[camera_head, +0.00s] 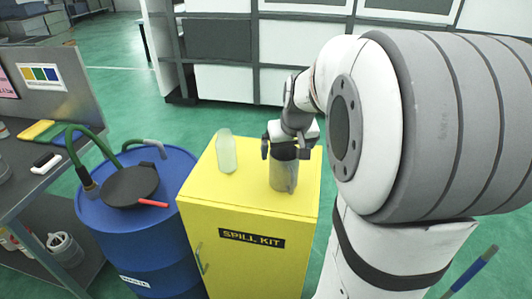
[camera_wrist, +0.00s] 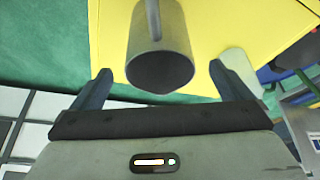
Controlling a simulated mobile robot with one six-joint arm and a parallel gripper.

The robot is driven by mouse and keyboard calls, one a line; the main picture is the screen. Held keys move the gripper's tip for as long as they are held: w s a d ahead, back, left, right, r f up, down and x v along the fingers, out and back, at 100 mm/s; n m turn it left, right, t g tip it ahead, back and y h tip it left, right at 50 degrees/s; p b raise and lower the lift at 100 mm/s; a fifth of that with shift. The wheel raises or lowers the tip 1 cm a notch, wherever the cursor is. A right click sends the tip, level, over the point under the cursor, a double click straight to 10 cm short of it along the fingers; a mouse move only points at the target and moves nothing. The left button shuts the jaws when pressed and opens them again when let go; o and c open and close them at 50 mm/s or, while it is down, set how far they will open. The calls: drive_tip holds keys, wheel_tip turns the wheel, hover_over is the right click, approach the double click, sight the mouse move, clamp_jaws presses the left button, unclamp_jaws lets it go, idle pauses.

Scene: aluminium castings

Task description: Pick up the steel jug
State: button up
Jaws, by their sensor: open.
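The steel jug (camera_head: 284,172) stands upright on top of the yellow spill kit cabinet (camera_head: 213,190), near its right side. Its handle is on the near side in the head view. In the wrist view the jug (camera_wrist: 160,62) is seen from above, its dark open mouth between the two spread fingers. My gripper (camera_head: 284,150) is open, directly above and around the jug's upper part in the head view. It also shows in the wrist view (camera_wrist: 160,82), with nothing clamped. I cannot tell whether a finger touches the jug; its top is partly hidden in the head view.
A translucent bottle (camera_head: 226,151) stands left of the jug on the cabinet. A grey workbench (camera_head: 30,178) is at the far left. Shelving (camera_head: 225,85) is behind.

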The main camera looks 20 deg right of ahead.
sight(285, 159)
drive_tip(key=p+x, duration=0.1)
drive_tip(key=x, duration=0.4)
drive_tip(key=shift+s+f, duration=0.15)
drive_tip(key=shift+f, duration=0.05)
drive_tip(key=c, duration=1.1)
drive_tip(key=shift+c, duration=0.2)
